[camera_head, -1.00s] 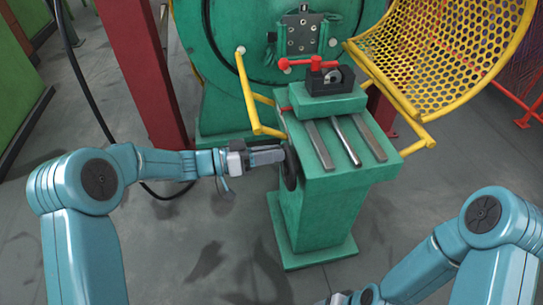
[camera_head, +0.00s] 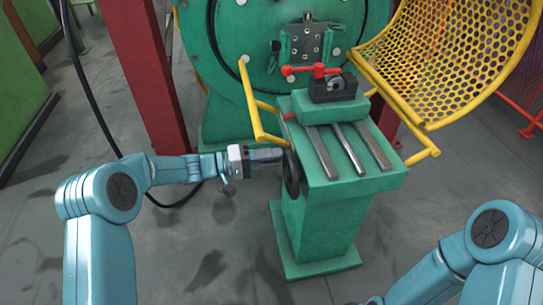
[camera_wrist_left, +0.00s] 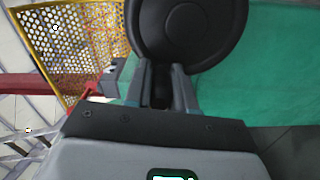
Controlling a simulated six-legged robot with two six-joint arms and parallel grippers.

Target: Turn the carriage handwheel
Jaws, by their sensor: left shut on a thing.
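The carriage handwheel (camera_head: 291,173) is a black disc on the left side of the green carriage pedestal (camera_head: 320,225). In the head view it is seen nearly edge-on. In the left wrist view the handwheel (camera_wrist_left: 188,28) is a large dark round face close in front. My left gripper (camera_head: 279,155) reaches in from the left and is shut at the wheel's near edge. In the left wrist view its fingers (camera_wrist_left: 161,85) close on a dark part at the rim, mostly hidden between them. My right arm comes in at the lower right; its fingers are out of the frame.
A yellow bar (camera_head: 258,110) stands just above my left gripper. A yellow mesh guard (camera_head: 455,55) is at right, a red post (camera_head: 140,75) at left.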

